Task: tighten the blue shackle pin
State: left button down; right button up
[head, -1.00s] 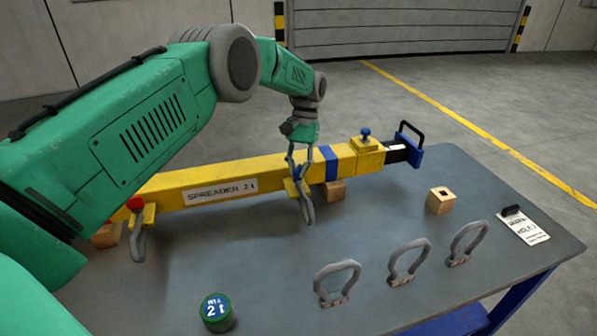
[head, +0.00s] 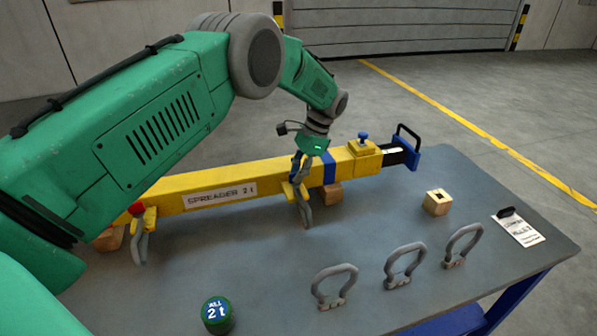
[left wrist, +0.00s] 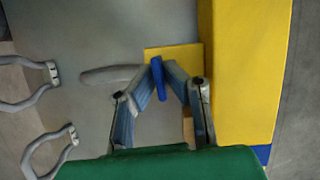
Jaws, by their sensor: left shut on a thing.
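My left gripper (head: 299,172) is over the yellow lug on the near side of the spreader beam (head: 230,175). A grey shackle (head: 304,208) hangs there. In the left wrist view, the tips of my left gripper (left wrist: 165,70) are closed on the upper end of the blue shackle pin (left wrist: 170,90), a narrow blue bar beside the yellow lug (left wrist: 170,54). The grey bow of the shackle (left wrist: 108,74) extends left of it there. The fingers hide most of the pin in the head view. My right gripper is not in view.
Another shackle with a red pin (head: 136,208) hangs at the beam's left end. Several loose shackles (head: 405,265) stand along the table's front. A green 2 t cylinder (head: 216,314), a wooden block (head: 437,201) and a white tag (head: 519,229) also rest on the table (head: 390,205).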

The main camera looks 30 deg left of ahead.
pick_arm(q)
jog(key=shift+a+r+m, duration=0.15)
jog(key=shift+r+m, duration=0.05)
jog(key=shift+m, duration=0.3)
jog(key=shift+w, duration=0.1)
jog(key=c, duration=1.7)
grip_release()
jog(key=shift+f, duration=0.1)
jog(key=v, duration=1.2)
jog(key=shift+s, duration=0.3)
